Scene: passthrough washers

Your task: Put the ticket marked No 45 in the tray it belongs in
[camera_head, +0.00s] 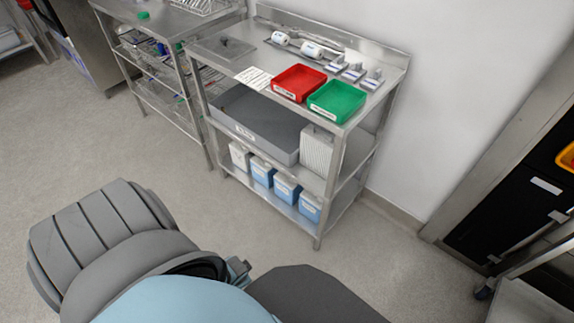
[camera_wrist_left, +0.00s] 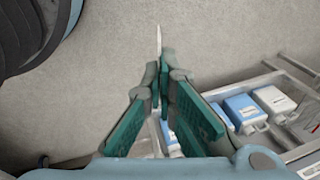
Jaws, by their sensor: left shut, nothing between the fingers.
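A red tray (camera_head: 299,83) and a green tray (camera_head: 337,100) stand side by side on the top of a steel shelf unit. Each has a white front label too small to read. A white printed card (camera_head: 253,77) lies left of the red tray; its text is unreadable. I cannot make out a ticket marked No 45. My left gripper (camera_wrist_left: 159,72) is shut in the left wrist view, above the floor and beside the shelf unit. A thin pale sliver shows at its fingertips; I cannot tell what it is. My right gripper is not in view.
Several small grey labelled blocks (camera_head: 353,72) and white rolls (camera_head: 312,49) sit behind the trays. Lower shelves hold a grey bin (camera_head: 258,124) and blue-and-white boxes (camera_head: 286,187). A dark cabinet (camera_head: 520,200) stands at right. Floor before the shelves is clear.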

